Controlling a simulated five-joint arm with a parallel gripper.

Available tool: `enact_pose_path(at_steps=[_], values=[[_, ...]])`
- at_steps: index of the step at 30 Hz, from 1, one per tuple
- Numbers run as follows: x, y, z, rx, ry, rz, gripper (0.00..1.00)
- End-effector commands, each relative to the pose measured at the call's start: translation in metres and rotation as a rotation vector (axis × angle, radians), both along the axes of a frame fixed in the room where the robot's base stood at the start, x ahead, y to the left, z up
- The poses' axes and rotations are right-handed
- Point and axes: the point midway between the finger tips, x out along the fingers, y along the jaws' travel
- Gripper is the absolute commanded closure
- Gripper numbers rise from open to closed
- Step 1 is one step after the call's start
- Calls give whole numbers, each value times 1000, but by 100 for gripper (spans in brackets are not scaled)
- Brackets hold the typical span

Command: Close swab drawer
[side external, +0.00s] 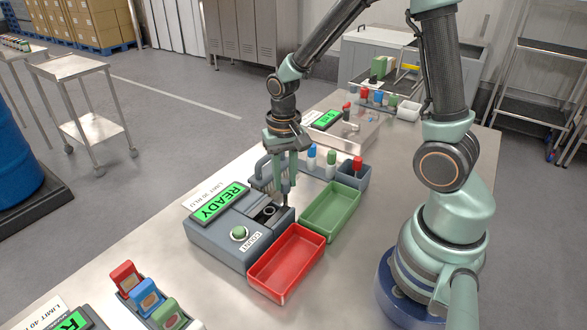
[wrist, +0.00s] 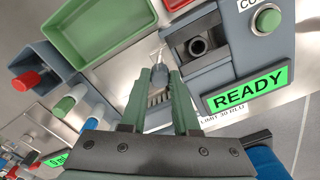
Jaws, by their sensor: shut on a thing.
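The grey tester (side external: 222,238) has a lit READY screen and a green COUNT button. At its right end a dark opening (side external: 266,213) exposes a round grey socket. I take this as the open swab drawer, and the wrist view shows its socket (wrist: 198,45) clearly. My gripper (side external: 286,205) points down at the tester's right edge, beside the opening. In the wrist view my gripper (wrist: 161,70) is shut on a small grey piece between its fingertips. The fingers partly hide this piece, and I cannot tell whether it belongs to the drawer.
A red tray (side external: 287,262) and a green tray (side external: 331,206) stand close to the tester. A grey rack (side external: 350,178) with coloured-capped tubes is behind. Red, blue and green capped holders (side external: 148,297) stand at the front left. Bare table lies right of the trays.

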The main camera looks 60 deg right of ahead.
Motion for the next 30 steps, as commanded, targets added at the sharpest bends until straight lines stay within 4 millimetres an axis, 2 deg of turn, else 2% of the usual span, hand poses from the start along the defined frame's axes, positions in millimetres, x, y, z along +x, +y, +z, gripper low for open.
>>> enact_pose_path(at_steps=[3,4,6,16,20,23,30], values=[[1,5,1,0,-1,14,100],[1,5,1,0,-1,14,67],[1,5,1,0,-1,15,40],[1,3,1,0,0,11,40],[1,3,10,0,-2,11,40],[2,3,25,-1,-7,11,40],[2,4,75,0,-7,12,40]])
